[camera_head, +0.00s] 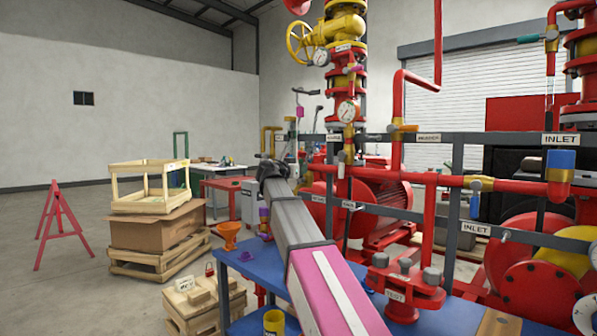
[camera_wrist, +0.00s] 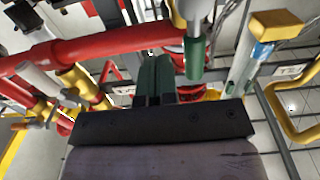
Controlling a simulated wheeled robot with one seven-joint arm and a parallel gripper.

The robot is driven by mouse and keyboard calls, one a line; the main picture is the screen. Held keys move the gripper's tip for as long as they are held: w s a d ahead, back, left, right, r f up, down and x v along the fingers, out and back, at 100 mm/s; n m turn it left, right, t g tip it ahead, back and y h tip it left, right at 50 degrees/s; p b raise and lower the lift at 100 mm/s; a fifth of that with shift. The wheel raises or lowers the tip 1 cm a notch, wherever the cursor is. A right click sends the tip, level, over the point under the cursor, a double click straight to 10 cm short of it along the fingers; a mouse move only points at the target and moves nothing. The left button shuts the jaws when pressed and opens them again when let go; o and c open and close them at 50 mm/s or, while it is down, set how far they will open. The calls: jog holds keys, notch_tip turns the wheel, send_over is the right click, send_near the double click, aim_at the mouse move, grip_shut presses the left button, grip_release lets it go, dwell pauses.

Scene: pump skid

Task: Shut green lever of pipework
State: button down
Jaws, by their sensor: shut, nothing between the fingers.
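In the wrist view, a green lever sleeve (camera_wrist: 195,58) hangs from a pale valve part beside a red pipe. Its tip lies just right of my gripper (camera_wrist: 155,65), whose dark fingers are together and empty. I cannot tell whether the two touch. In the head view, my gripper (camera_head: 270,168) is at the far end of my arm, left of the pipework; its fingers are too small to read. A teal-green lever (camera_head: 530,38) sticks out left from a brass valve at the upper right. I cannot tell whether both views show the same lever.
The grey rail (camera_head: 470,138) and red pipes (camera_head: 440,180) crowd the right side. A crate stack (camera_head: 150,235) stands left. Open floor (camera_head: 90,290) lies at far left.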

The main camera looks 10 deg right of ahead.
aim_at(312, 168)
jog(key=shift+x, duration=1.6)
jog(key=shift+w+a+r, duration=0.4)
jog(key=shift+w+a, duration=0.1)
jog(key=shift+w, duration=0.1)
jog(key=shift+w+a+r, duration=0.1)
jog(key=shift+w+a, duration=0.3)
jog(key=shift+w, duration=0.2)
jog(key=shift+w+a, duration=0.45)
jog(key=shift+w, duration=0.15)
jog(key=w+a+f, duration=0.2)
jog(key=w, duration=0.1)
jog(key=shift+w+a+f, duration=0.1)
jog(key=shift+a+f, duration=0.1)
jog(key=shift+f, duration=0.1)
jog(key=shift+r, duration=0.6)
jog(key=v, duration=0.9)
